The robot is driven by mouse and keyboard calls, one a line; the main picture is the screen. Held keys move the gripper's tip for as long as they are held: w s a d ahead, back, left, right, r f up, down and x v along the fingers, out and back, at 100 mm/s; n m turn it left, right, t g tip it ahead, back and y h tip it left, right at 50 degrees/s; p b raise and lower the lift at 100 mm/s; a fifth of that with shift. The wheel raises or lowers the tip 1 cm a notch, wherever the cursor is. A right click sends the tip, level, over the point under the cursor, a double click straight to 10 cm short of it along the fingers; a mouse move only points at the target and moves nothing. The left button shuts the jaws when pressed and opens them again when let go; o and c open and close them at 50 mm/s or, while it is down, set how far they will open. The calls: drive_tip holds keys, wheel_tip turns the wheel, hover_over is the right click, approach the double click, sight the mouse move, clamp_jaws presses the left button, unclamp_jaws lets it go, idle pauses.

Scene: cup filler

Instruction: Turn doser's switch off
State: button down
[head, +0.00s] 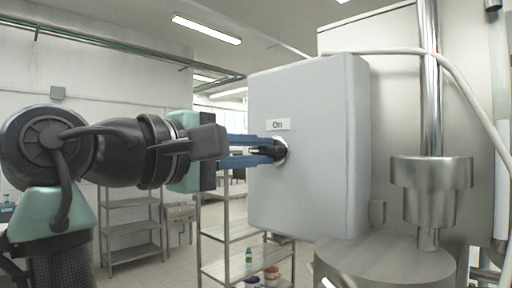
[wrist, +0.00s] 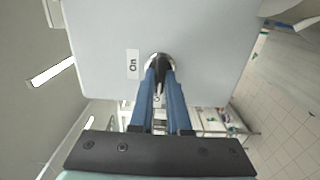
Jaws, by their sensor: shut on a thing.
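The doser's switch (head: 280,150) is a black knob on a round metal base, set in the left face of the grey control box (head: 308,190). A white label reading "On" (head: 278,125) is above it. My gripper (head: 268,150) reaches in from the left with blue fingers, one above and one below the knob, and is shut on it. In the wrist view the switch (wrist: 158,62) shows between the blue fingertips (wrist: 159,80), with the "On" label (wrist: 132,64) to its left. The fingers partly hide the knob.
The doser's metal cylinder (head: 431,195) and steel column stand right of the box, with a pale hose (head: 465,85) curving past. A metal shelf (head: 225,245) with a bottle and tubs is below the box. Open floor lies behind my arm.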

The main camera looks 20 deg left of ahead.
idle(0.4)
drive_tip(key=c, duration=0.9)
unclamp_jaws()
